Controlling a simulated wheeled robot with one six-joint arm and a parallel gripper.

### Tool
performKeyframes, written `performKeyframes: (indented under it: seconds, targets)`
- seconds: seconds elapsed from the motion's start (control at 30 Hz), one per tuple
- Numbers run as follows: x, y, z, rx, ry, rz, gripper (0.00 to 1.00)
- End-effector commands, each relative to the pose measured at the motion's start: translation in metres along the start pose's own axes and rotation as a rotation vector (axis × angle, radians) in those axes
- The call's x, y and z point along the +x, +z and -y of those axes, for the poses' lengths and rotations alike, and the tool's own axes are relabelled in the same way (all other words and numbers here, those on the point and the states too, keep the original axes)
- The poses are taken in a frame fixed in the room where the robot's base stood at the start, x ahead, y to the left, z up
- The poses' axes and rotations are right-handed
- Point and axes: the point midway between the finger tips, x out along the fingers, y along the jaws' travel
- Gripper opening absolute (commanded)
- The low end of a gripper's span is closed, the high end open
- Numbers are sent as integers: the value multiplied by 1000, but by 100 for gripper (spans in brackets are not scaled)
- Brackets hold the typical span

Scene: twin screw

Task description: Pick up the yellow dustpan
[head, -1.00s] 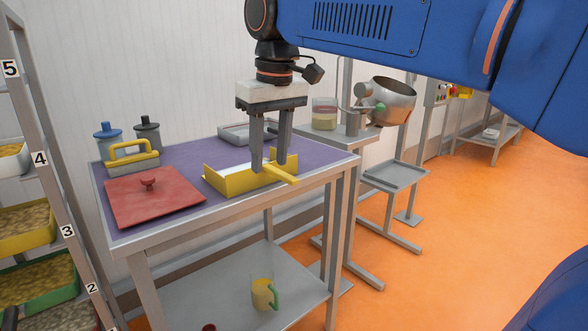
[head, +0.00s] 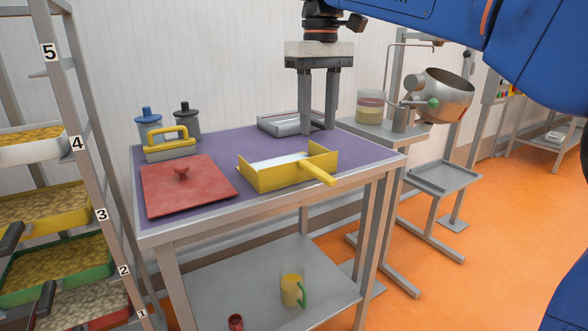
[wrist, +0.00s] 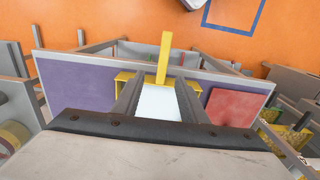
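The yellow dustpan (head: 262,180) lies on the purple top of the metal table (head: 225,207). Its raised yellow walls surround a pale inner face, and its handle points toward the table's front right edge. My gripper (head: 318,131) is open and empty. Its two fingers point down, above and apart from the dustpan, and appear in the head view just behind its handle. In the wrist view the dustpan handle (wrist: 163,58) shows beyond the gap between my fingers, and the pale pan face (wrist: 159,104) shows between them.
A red lid (head: 187,190) lies left of the dustpan. A yellow-handled tool (head: 170,150), two lidded jars and a grey tray (head: 280,125) stand behind. A rack (head: 75,130) stands left.

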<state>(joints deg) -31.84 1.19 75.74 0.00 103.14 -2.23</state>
Motion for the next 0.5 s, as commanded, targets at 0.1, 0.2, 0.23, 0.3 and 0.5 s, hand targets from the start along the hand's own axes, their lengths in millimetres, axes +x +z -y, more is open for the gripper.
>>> performKeyframes:
  seconds: [0.1,0.2,0.23,0.3,0.5]
  targets:
    - [22,1,0,0,0,2,39]
    - [39,1,0,0,0,1,39]
    - [45,1,0,0,0,2,39]
    - [55,1,0,0,0,1,39]
    - [72,1,0,0,0,-1,39]
